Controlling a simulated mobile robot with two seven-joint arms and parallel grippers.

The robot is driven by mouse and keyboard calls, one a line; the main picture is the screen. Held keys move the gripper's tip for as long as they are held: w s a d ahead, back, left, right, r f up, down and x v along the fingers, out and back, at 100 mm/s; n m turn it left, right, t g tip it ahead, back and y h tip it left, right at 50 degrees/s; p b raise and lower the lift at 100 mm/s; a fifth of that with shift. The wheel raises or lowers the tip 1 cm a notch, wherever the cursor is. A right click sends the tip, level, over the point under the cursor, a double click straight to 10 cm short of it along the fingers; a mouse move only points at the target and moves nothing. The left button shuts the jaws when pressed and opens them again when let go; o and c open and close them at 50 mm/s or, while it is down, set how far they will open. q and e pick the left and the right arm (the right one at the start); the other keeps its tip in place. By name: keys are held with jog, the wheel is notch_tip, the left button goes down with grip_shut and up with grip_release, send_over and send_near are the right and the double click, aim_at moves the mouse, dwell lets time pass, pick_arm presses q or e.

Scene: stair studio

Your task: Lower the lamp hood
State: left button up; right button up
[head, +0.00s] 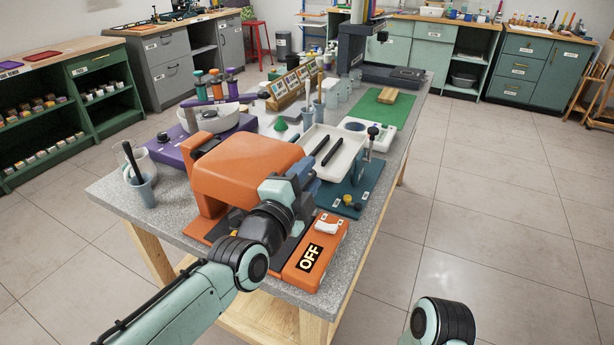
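The orange lamp hood (245,163) is a rounded box shape on the near part of the grey table. It stands above its orange base, and a narrow part at its left side reaches down to that base. The base has a dark plate and a front box (318,258) with a display reading OFF and a white switch. My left gripper (306,184) is at the right edge of the hood, close to it; contact cannot be made out. Its fingers are small and partly hidden by my wrist. Only a joint of my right arm shows, at bottom right.
A purple unit (172,152) with a white bowl (215,122) stands behind left of the hood. A grey cup (143,190) is at the left edge. A white tray (345,147) and a teal board (364,186) lie to the right. The floor right of the table is clear.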

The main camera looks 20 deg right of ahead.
pick_arm(q)
jog(key=v, duration=1.3)
jog(key=shift+s+b, duration=0.15)
jog(key=shift+b, duration=0.25)
pick_arm(e)
jog(key=shift+s+d+f+g, duration=0.1)
jog(key=shift+s+f+g, duration=0.2)
jog(key=shift+s+f, duration=0.4)
pick_arm(q)
jog(key=shift+a+f, duration=0.1)
pick_arm(e)
jog(key=shift+r, duration=0.1)
